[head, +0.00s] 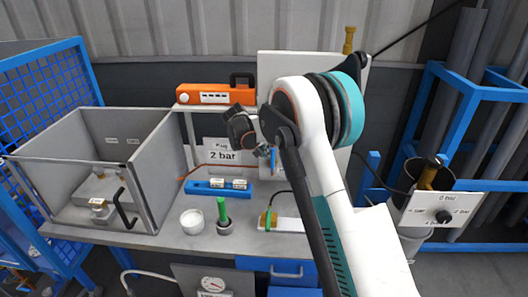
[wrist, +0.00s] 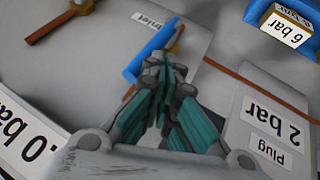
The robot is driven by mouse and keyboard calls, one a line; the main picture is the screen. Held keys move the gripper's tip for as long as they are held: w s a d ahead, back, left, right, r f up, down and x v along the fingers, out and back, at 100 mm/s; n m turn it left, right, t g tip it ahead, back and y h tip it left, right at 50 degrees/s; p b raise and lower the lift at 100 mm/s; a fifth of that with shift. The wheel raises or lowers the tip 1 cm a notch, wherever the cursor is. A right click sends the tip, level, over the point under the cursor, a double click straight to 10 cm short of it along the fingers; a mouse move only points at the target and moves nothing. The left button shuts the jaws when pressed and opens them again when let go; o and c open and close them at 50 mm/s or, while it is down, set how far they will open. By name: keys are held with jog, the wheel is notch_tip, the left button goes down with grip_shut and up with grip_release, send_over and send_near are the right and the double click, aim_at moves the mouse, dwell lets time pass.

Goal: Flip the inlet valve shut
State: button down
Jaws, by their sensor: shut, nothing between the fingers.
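The inlet valve has a blue lever (wrist: 150,50) beside a label reading "Inlet" (wrist: 153,20) on a grey panel. In the wrist view the lever lies diagonally, while an orange-brown pipe (wrist: 218,72) runs at a different angle. My gripper (wrist: 165,58) has teal-padded fingers closed together and empty. Its tips are right beside the lever and overlap it in the picture; I cannot tell whether they touch. In the head view my gripper (head: 263,151) is small in front of the panel (head: 285,64), and my arm hides most of the valve.
A "Plug 2 bar" sign (head: 222,152) stands left of my gripper. The bench holds an open grey box (head: 150,180), a blue block (head: 203,188), a white cup (head: 192,222) and a green rod (head: 222,208). An orange instrument (head: 212,95) sits on a shelf.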

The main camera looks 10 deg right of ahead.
jog(key=shift+s+d+r+y, duration=0.1)
jog(key=shift+s+d+y, duration=0.05)
jog(key=shift+d+y, duration=0.2)
jog(key=shift+s+d+r+m+t+y, duration=0.1)
jog(key=shift+s+d+m+t+y, duration=0.1)
jog(key=shift+d+y, duration=0.4)
jog(key=shift+s+d+r+m+t+y, duration=0.1)
jog(key=shift+d+m+y, duration=0.1)
jog(key=shift+d+y, duration=0.3)
jog(key=s+d+f+m+t+y+b, duration=0.3)
jog(key=d+f+y+b, duration=0.3)
jog(key=d+y+b, duration=0.2)
jog(key=shift+d+f+t+y, duration=0.35)
jog(key=shift+t+y, duration=0.15)
jog(key=shift+y, duration=0.25)
jog(key=shift+f+b, duration=0.1)
jog(key=shift+b, duration=0.2)
